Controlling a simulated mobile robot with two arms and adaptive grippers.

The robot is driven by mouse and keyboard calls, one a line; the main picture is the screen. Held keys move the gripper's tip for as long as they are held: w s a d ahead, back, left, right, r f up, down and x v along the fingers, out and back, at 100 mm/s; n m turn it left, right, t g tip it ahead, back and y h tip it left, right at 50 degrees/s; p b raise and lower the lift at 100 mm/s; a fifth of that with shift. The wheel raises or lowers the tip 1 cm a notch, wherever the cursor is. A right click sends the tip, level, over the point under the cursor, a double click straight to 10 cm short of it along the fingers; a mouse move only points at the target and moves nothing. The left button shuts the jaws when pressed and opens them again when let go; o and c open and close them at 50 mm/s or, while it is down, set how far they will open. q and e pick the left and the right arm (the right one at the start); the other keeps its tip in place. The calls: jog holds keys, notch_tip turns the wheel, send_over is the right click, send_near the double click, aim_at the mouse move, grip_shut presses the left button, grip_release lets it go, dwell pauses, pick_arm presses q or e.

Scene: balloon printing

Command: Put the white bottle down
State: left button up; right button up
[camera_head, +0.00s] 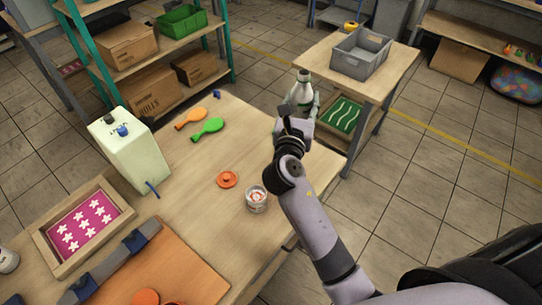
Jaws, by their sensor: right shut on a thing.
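The white bottle (304,86) has a dark cap and green on its lower part. It stands out upright or slightly tilted just beyond the far right corner of the wooden worktable (245,135) in the picture. My right gripper (299,108) is shut on it, and the fingers and wrist hide part of its lower body. I cannot tell whether its base touches anything. My left gripper is not in view.
The worktable holds a cream canister (128,150), orange and green balloons (208,128), an orange lid (227,180), an open jar (256,199) and a pink star screen (82,223). A side table with a grey crate (361,54) stands behind. Bare tabletop lies mid-table.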

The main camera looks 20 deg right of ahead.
jog(key=shift+d+f, duration=0.1)
jog(key=shift+d, duration=0.1)
jog(key=f, duration=0.2)
jog(key=f+b, duration=0.1)
jog(key=f, duration=0.2)
jog(key=shift+s+a+f, duration=0.2)
jog(key=shift+s+f, duration=0.05)
jog(key=shift+f, duration=0.05)
notch_tip(320, 180, down, 13)
jog(key=b, duration=0.3)
jog(key=shift+w+r, duration=0.1)
jog(key=shift+d+f, duration=0.1)
jog(key=shift+f, duration=0.2)
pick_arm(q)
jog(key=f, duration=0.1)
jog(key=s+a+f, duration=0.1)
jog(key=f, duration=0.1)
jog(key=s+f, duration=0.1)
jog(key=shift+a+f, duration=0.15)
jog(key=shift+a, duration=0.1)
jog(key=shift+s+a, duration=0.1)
pick_arm(e)
jog(key=shift+f, duration=0.1)
